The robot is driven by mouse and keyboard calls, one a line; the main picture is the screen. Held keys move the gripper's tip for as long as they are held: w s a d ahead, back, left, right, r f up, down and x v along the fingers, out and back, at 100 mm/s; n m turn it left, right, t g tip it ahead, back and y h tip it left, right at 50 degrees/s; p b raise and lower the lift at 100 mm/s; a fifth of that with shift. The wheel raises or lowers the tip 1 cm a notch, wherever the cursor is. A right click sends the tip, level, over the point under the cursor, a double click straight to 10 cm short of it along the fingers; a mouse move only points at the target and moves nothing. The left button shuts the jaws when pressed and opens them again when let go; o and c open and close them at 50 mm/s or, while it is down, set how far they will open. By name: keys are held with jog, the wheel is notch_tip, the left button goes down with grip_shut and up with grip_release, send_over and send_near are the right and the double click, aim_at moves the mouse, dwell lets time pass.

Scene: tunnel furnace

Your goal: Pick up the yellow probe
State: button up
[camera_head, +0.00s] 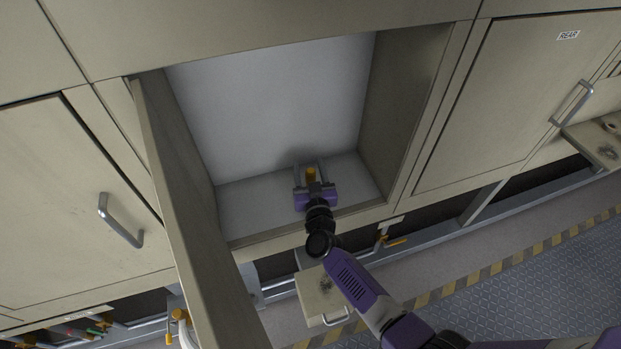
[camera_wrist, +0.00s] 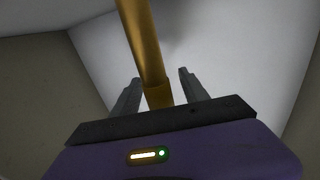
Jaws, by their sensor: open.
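The yellow probe (camera_wrist: 145,50) is a yellow-orange rod that fills the upper middle of the wrist view. Its near end lies between the two grey fingers of my gripper (camera_wrist: 158,95), and I see gaps on both sides of it. In the head view my purple gripper (camera_head: 310,172) is inside an open cabinet compartment, just above its pale floor. The probe shows there as a small yellow piece (camera_head: 311,174) between the fingers. My gripper is open. Whether the probe touches anything is hidden.
The compartment has a white back wall (camera_head: 270,100) and a tan right side wall (camera_head: 400,95). An open door (camera_head: 185,215) stands at its left. Closed doors with handles (camera_head: 122,222) flank it. A small box-like tray (camera_head: 325,297) sticks out below the opening.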

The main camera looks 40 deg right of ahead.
grip_shut()
jog(key=shift+r, duration=0.1)
dwell(0.3)
notch_tip(320, 180, up, 20)
jog(key=p, duration=0.8)
notch_tip(320, 180, up, 10)
dwell(1.6)
